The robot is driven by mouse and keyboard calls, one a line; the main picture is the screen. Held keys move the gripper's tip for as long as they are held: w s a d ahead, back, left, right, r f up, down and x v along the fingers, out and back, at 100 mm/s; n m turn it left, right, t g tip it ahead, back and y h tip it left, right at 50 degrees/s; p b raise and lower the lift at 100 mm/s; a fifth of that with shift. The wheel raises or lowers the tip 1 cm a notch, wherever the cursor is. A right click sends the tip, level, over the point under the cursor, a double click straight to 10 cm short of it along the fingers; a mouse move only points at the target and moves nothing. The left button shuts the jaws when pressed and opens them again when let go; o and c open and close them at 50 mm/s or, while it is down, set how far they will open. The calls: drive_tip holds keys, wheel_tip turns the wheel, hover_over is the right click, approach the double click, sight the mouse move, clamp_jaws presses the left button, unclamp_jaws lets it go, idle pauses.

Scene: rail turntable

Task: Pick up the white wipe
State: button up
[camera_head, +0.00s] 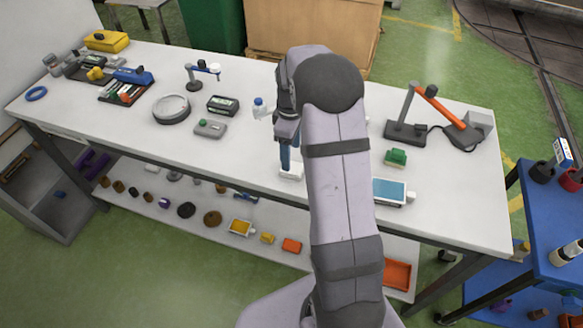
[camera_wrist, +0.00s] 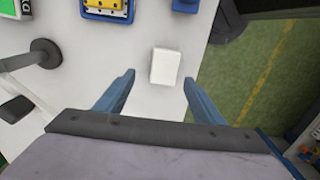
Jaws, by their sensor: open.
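The white wipe (camera_wrist: 166,67) shows in the wrist view as a small pale block lying flat on the white bench, close to the bench edge. In the head view the wipe (camera_head: 292,173) is partly hidden behind my gripper. My gripper (camera_wrist: 159,79) is open, with its two blue fingers apart and nothing held between them. In the wrist view the wipe appears between and just ahead of the fingertips. In the head view my gripper (camera_head: 286,168) points down above the wipe; the exact height is hard to tell.
A small bottle (camera_head: 259,107), a grey box with a green button (camera_head: 210,128) and a dark "READY" display (camera_head: 223,105) stand to the left. A green block (camera_head: 396,157) and a blue-topped tray (camera_head: 389,191) lie to the right. The bench front edge is close.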

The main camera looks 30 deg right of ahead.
sight(292, 167)
drive_tip(key=shift+s+a+f+p, duration=0.1)
drive_tip(key=shift+s+f+p, duration=0.15)
drive_tip(key=shift+f+p, duration=0.25)
drive_tip(key=shift+s+f+p, duration=0.1)
drive_tip(key=shift+f+p, duration=0.8)
drive_tip(key=shift+f, duration=1.25)
drive_tip(key=shift+c, duration=0.4)
drive_tip(key=c, duration=1.1)
